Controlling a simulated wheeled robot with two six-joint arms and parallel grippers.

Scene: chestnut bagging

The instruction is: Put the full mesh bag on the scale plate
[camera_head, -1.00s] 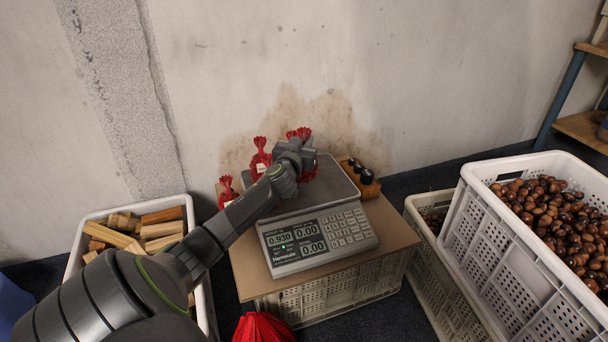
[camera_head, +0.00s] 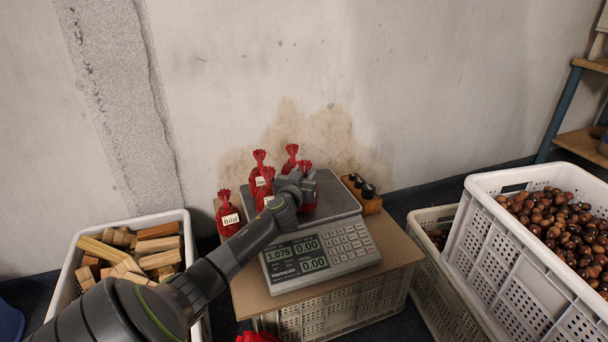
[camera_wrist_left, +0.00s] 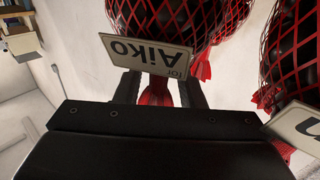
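The red mesh bag (camera_head: 308,207) is upright at my left gripper (camera_head: 306,182), over or on the scale plate (camera_head: 337,196); contact underneath is hidden. In the left wrist view, the bag (camera_wrist_left: 170,18) carries a tag reading "for Aiko" (camera_wrist_left: 146,54). The left gripper's two fingers (camera_wrist_left: 160,90) stand apart on either side of its red neck. The tag covers part of the grip, so I cannot tell whether they press on it. The scale display (camera_head: 296,254) reads 1.075. My right gripper is not in view.
A bag tagged "Bilal" (camera_head: 228,217) stands left of the scale. A wooden block with dark weights (camera_head: 368,198) is at right. Crates of wood (camera_head: 183,216) and chestnuts (camera_head: 512,253) flank the scale.

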